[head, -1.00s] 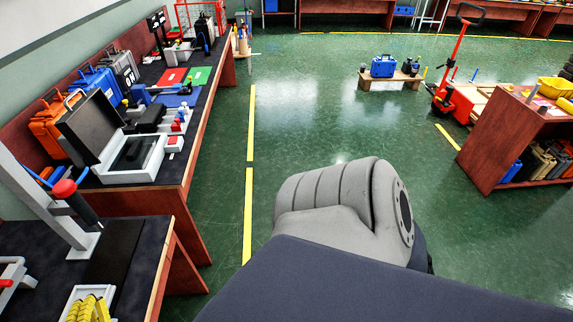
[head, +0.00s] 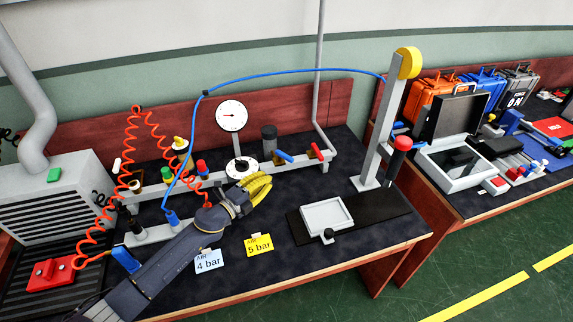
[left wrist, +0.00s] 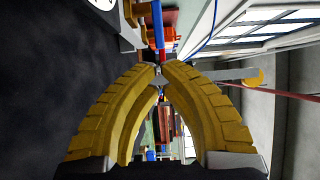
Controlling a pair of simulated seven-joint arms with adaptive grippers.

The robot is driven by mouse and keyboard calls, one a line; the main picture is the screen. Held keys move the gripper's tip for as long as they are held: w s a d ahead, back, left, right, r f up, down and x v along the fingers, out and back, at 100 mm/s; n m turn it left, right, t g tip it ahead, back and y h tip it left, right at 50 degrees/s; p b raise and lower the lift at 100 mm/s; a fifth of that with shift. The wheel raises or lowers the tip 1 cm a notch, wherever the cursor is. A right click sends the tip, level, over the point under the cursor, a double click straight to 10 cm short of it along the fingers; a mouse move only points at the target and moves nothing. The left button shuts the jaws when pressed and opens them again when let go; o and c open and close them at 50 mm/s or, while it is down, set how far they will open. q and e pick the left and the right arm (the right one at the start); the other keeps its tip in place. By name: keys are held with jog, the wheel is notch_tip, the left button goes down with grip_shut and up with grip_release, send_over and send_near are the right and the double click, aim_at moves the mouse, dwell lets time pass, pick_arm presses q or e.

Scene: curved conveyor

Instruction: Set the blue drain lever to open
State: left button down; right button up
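The blue drain lever (head: 285,156) is a short blue handle on the grey pipe manifold (head: 262,170), left of a red lever (head: 317,151). It slants down to the right. In the left wrist view a blue bar (left wrist: 158,27) shows beyond the fingertips; I take it for this lever. My left gripper (head: 266,182) has yellow ribbed fingers and is below and left of the lever, apart from it. In the left wrist view the fingertips (left wrist: 162,67) come together with nothing clearly held between them. My right gripper is in neither view.
A pressure gauge (head: 231,115) and a dial (head: 241,167) stand behind my gripper. A coiled red hose (head: 158,140) and a blue hose (head: 290,72) run over the bench. A grey press post (head: 381,130) and a white tray (head: 327,216) are to the right.

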aim_at(291, 162)
pick_arm(q)
jog(key=x, duration=1)
jog(key=shift+w+d, duration=0.2)
jog(key=shift+d, duration=0.05)
jog(key=shift+s+d+x, duration=0.1)
jog(key=shift+x, duration=0.55)
jog(key=shift+s+d+x, duration=0.1)
jog(key=shift+d+x, duration=0.05)
jog(key=shift+x, duration=0.5)
jog(key=shift+s, duration=0.1)
